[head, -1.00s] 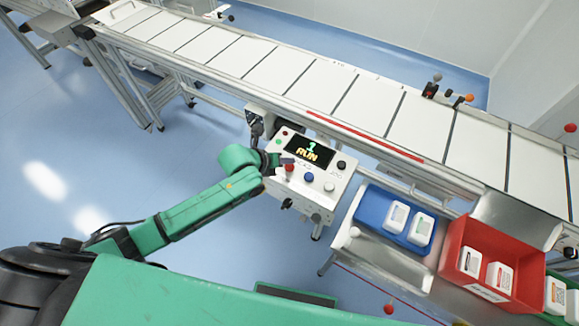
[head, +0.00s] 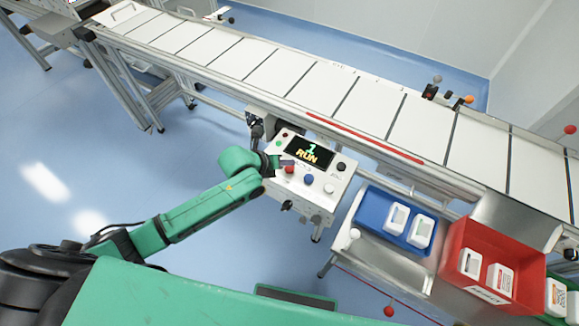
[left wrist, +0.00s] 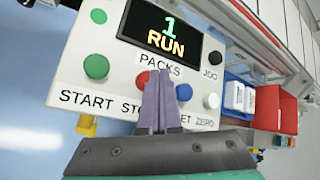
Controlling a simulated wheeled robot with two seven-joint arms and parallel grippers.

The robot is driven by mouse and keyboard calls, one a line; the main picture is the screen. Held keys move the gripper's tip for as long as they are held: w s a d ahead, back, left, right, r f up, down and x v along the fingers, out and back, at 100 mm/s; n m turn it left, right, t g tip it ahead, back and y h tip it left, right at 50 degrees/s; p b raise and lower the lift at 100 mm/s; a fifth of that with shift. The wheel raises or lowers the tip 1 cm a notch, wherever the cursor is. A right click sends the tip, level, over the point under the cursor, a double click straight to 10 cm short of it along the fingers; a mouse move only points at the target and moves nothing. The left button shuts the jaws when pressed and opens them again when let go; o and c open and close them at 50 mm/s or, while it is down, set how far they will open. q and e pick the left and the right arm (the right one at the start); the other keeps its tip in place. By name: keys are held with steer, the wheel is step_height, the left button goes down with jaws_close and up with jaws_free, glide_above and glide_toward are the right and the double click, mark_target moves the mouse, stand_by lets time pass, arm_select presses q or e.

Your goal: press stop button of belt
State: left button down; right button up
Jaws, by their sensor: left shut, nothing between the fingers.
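The control box (head: 317,190) stands beside the conveyor belt (head: 310,85), and its screen (head: 310,153) reads "1 RUN". In the left wrist view the red stop button (left wrist: 142,80) is just left of my fingertips, partly covered by them. It also shows in the head view (head: 289,170). My left gripper (head: 288,162) is shut and empty, with its fingers over the panel at the red button. It also shows in the left wrist view (left wrist: 161,76). I cannot tell whether the fingers touch the button. My right gripper is not in view.
The green START button (left wrist: 96,66) is left of the red one, and a blue button (left wrist: 183,92) is right of it. A black JOG knob (left wrist: 214,58) is near the screen. A blue bin (head: 375,205) and red bin (head: 455,240) hold white packs.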

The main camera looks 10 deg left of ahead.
mark_target(287, 170)
arm_select(q)
steer(key=shift+f, duration=0.1)
stand_by(0.7)
steer(key=shift+f+b, duration=0.3)
steer(key=shift+f, duration=0.05)
steer(key=shift+f+b, duration=0.55)
steer(key=shift+f, duration=0.1)
stand_by(0.6)
steer(key=shift+r, duration=0.15)
steer(key=shift+r+p, duration=0.95)
steer(key=shift+p, duration=0.05)
step_height(287, 170, up, 5)
steer(key=p, duration=0.4)
steer(key=shift+r+p, duration=0.1)
steer(key=shift+p, duration=0.3)
